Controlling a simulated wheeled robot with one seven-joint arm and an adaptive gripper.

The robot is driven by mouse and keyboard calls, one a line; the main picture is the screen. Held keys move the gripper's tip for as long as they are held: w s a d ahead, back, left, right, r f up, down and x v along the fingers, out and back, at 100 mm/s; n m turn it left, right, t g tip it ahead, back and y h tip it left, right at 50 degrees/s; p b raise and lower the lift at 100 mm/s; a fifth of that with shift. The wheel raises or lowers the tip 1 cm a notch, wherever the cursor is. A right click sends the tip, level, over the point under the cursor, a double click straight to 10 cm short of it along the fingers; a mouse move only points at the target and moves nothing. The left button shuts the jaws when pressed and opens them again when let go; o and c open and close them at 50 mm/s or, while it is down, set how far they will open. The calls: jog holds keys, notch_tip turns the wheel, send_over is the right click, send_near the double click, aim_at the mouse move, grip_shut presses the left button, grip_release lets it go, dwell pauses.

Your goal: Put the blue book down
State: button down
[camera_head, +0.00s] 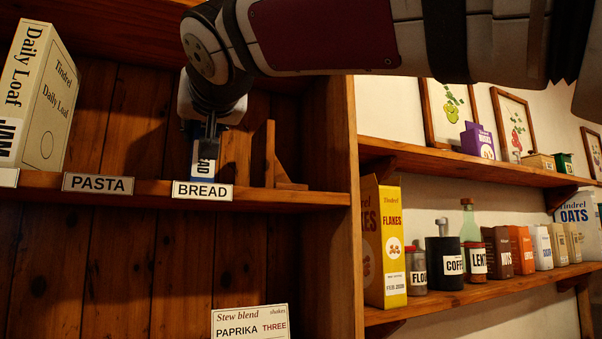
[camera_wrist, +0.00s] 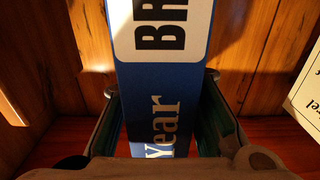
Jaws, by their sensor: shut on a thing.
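The blue book (camera_wrist: 150,85) has a white label with black letters starting "BR" and the word "Year" on its spine. It stands between the two fingers of my gripper (camera_wrist: 160,110) in the wrist view, and the gripper is shut on it. In the head view my gripper (camera_head: 210,130) is at the upper shelf, and a narrow part of the book (camera_head: 197,170) shows below it, just above the BREAD label (camera_head: 202,191). Most of the book is hidden there by the gripper. I cannot tell whether its bottom touches the shelf (camera_head: 145,193).
A wooden bookend (camera_head: 268,160) stands right of the book. A cabinet side panel (camera_head: 340,230) bounds the right. Jars and boxes, including a yellow flakes box (camera_head: 382,245), line the right shelves.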

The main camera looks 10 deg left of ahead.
dwell(0.3)
jog(key=c, duration=1.2)
grip_release()
jog(key=shift+f, duration=0.15)
jog(key=shift+c, duration=0.2)
jog(key=shift+r, duration=0.2)
jog(key=b+v, duration=0.2)
jog(key=v, duration=1)
jog(key=shift+s, duration=0.1)
